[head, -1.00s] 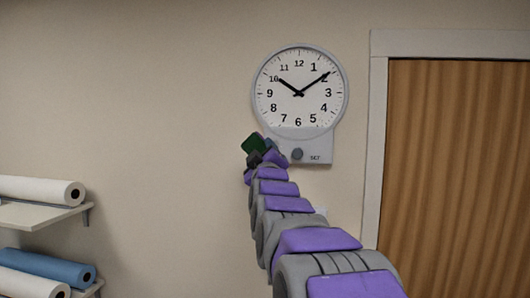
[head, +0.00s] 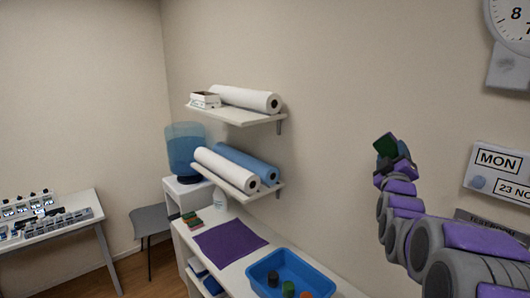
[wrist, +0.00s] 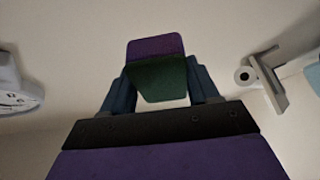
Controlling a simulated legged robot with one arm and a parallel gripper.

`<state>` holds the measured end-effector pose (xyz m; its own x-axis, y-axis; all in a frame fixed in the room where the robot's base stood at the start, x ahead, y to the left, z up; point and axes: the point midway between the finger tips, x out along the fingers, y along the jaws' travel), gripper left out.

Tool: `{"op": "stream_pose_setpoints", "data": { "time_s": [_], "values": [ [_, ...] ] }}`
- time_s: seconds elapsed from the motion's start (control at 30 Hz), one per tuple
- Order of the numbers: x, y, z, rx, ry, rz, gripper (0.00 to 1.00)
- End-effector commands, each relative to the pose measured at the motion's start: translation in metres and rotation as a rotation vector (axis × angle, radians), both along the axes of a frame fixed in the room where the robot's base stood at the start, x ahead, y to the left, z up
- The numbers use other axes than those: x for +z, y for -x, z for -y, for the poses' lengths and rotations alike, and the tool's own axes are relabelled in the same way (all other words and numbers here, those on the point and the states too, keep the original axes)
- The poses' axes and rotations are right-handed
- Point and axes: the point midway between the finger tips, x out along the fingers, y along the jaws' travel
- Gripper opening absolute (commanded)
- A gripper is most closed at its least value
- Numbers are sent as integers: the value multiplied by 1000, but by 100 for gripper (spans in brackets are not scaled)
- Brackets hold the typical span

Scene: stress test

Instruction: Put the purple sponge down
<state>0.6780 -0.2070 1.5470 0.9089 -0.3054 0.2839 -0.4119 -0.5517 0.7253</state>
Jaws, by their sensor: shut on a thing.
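The sponge (wrist: 157,50) is purple with a dark green layer. In the wrist view it sits between the two blue-grey fingers of my gripper (wrist: 160,82), which is shut on it. In the head view my gripper (head: 390,163) is raised at the right, in front of the wall, and the sponge's dark green side (head: 384,145) shows at its tip. The sponge is in the air, touching no surface that I can see.
A white counter (head: 240,268) below left holds a purple mat (head: 228,242), a blue tray (head: 262,277) with several small dark and coloured items, a bottle and a small colourful stack (head: 191,219). Shelves with rolls (head: 245,98) hang above. The mat looks bare.

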Motion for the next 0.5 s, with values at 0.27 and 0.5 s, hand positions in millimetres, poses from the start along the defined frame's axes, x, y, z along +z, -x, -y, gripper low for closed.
{"op": "stream_pose_setpoints", "data": {
  "time_s": [0.27, 0.5],
  "values": [
    [-133, -37, -85, 139, -2, -9, 36],
    [-226, -44, -157, 251, -8, -3, 36]
  ]
}}
